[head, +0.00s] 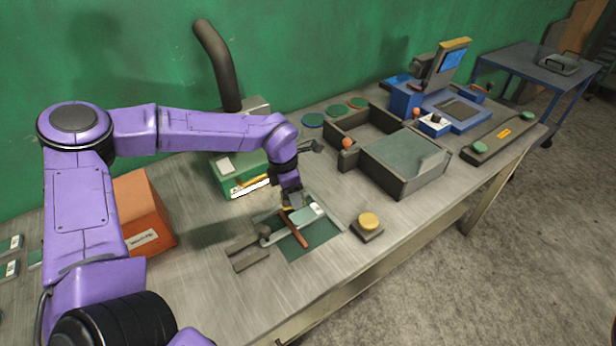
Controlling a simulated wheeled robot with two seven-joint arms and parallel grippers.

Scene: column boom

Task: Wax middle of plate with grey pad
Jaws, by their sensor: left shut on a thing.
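A light grey metal plate (306,214) lies in a dark fixture on a green mat (312,248) at the front middle of the bench. A reddish-brown bar (293,230) crosses over its left part. My left gripper (291,205) points down at the plate's back left edge. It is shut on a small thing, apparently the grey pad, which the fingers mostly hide. I cannot tell if the pad touches the plate. My right gripper is not in view.
A dark block with a round yellow top (368,221) stands right of the plate. A green box (233,178) is behind and an orange box (143,212) left. A walled grey tray (405,165) and a blue machine (440,105) stand farther right.

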